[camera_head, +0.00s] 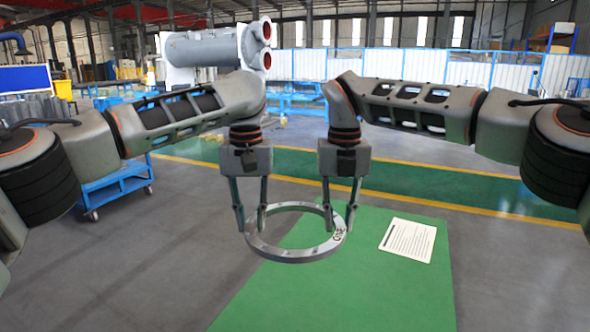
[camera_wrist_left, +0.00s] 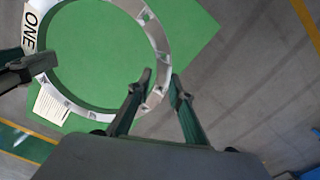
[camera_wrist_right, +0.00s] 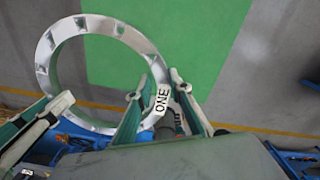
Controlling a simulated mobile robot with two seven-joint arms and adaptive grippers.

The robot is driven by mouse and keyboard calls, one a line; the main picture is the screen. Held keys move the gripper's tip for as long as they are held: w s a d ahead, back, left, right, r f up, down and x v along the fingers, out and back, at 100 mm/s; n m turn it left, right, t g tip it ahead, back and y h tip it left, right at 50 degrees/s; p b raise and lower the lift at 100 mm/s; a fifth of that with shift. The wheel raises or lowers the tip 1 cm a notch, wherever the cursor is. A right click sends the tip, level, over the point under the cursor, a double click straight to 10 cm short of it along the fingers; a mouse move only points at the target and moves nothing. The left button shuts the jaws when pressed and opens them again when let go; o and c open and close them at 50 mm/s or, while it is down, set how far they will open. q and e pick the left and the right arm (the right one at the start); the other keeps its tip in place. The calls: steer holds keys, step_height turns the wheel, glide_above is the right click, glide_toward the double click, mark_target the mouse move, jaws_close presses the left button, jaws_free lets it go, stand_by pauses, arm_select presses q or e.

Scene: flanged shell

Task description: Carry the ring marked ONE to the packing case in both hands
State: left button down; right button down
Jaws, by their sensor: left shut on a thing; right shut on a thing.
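The grey metal ring marked ONE (camera_head: 292,256) hangs level in the air between my two grippers, with its mark on the right side of its rim. My left gripper (camera_head: 251,221) is shut on the ring's left side. My right gripper (camera_head: 340,222) is shut on its right side. In the left wrist view the ring (camera_wrist_left: 156,38) shows with ONE at the left. In the right wrist view the ring (camera_wrist_right: 43,62) passes between the fingers (camera_wrist_right: 158,98) close to the mark. I cannot make out a packing case.
A green mat (camera_head: 330,300) lies on the floor below the ring, with a printed white sheet (camera_head: 408,240) on its right part. A blue cart (camera_head: 115,185) stands at the left. A large grey cylindrical shell (camera_head: 215,48) stands at the back.

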arm_select(q)
steer(key=shift+w+a+r, duration=0.1)
steer(key=shift+w+r, duration=0.05)
arm_select(e)
steer(key=shift+w+d+r, duration=0.15)
steer(key=shift+w+d, duration=0.05)
steer(key=shift+w, duration=0.1)
steer(key=shift+s, duration=0.1)
